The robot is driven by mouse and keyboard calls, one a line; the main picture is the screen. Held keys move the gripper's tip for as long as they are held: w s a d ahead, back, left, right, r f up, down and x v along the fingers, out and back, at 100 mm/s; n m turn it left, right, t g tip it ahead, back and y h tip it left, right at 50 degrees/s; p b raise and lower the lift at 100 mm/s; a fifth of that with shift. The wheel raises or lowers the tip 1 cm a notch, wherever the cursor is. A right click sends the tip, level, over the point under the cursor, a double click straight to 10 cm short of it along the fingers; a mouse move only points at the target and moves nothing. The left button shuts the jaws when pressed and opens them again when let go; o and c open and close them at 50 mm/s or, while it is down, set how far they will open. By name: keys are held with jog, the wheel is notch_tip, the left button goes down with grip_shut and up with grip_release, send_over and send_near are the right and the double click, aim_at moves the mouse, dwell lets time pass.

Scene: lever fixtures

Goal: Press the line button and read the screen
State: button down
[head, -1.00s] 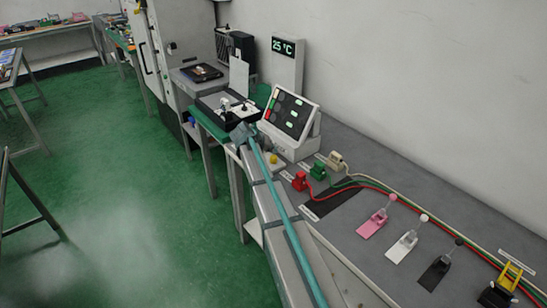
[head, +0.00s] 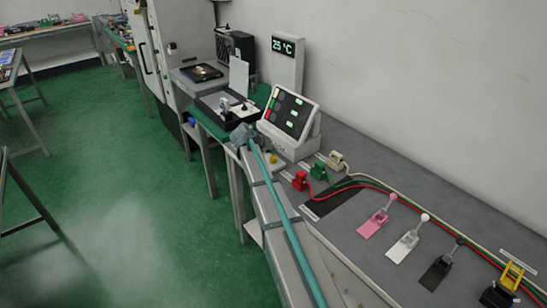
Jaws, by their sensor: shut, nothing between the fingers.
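A tilted panel (head: 290,113) in a light housing stands on the grey bench in the head view. Its dark face has red, dark grey and pale green fields, too small to read. Behind it a white post carries a dark screen (head: 287,46) that reads "25 °C" in pale lettering. A small yellow knob (head: 273,158) shows below the panel near the bench's front edge. I cannot tell which part is the line button. I cannot make out my gripper in this view.
Red (head: 299,181), green (head: 318,170) and beige (head: 336,161) plugs trail cables along the bench. Pink (head: 377,222), white (head: 408,243) and black (head: 441,266) lever fixtures stand in front. A teal bar (head: 284,220) runs along the bench's front edge. Green floor lies clear at left.

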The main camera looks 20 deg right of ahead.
aim_at(272, 156)
jog(key=shift+f+b, duration=0.45)
jog(key=shift+f, duration=0.15)
dwell(0.7)
jog(key=shift+r, duration=0.1)
jog(key=shift+r+p, duration=0.35)
jog(key=shift+r, duration=0.6)
jog(key=shift+r, duration=0.1)
jog(key=shift+r+p, duration=0.95)
jog(key=shift+r, duration=1.45)
jog(key=shift+r, duration=0.1)
